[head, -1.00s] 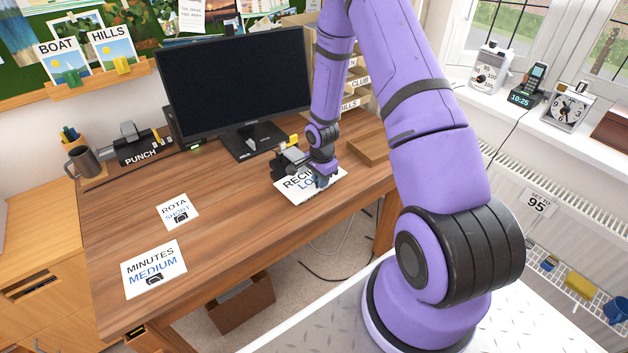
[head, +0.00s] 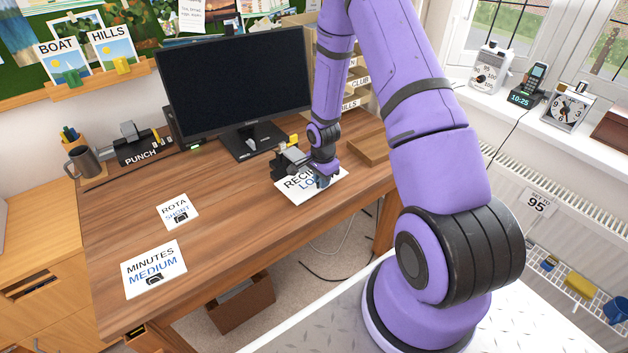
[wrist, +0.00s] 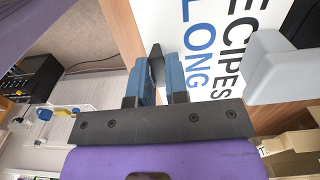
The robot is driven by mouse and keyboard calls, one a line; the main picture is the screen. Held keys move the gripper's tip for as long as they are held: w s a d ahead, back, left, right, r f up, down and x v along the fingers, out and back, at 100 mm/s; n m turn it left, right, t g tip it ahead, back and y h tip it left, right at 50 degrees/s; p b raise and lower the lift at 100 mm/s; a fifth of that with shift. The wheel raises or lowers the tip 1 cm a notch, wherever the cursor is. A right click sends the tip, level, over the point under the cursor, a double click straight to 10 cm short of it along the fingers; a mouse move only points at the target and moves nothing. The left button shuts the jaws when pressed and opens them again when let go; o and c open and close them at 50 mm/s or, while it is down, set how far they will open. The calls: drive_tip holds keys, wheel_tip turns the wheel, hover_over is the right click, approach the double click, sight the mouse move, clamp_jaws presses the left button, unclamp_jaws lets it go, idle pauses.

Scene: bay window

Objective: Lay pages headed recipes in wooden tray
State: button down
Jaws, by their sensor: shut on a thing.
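The white pages headed RECIPES, with LONG in blue below (head: 296,191), are at the right part of the desk under my gripper; they also fill the top of the wrist view (wrist: 205,45). My gripper (head: 323,181) is over their right edge. In the wrist view its blue fingers (wrist: 158,78) are shut on a small black clip at the edge of the pages. Whether the pages touch the desk is hard to tell. A low wooden tray (head: 369,151) is at the desk's back right, just beyond my gripper and partly hidden by my arm.
Other pages, ROTA SHORT (head: 177,211) and MINUTES MEDIUM (head: 153,268), lie on the left of the desk (head: 225,220). A monitor (head: 235,90) and a labelled sorter (head: 357,80) stand behind. The desk's middle is clear.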

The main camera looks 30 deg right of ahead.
drive_tip(key=shift+s+d, duration=0.15)
drive_tip(key=shift+s, duration=0.95)
drive_tip(key=shift+s+d, duration=0.1)
drive_tip(key=shift+s, duration=1)
drive_tip(key=shift+r, duration=2.5)
drive_tip(key=shift+s, duration=0.1)
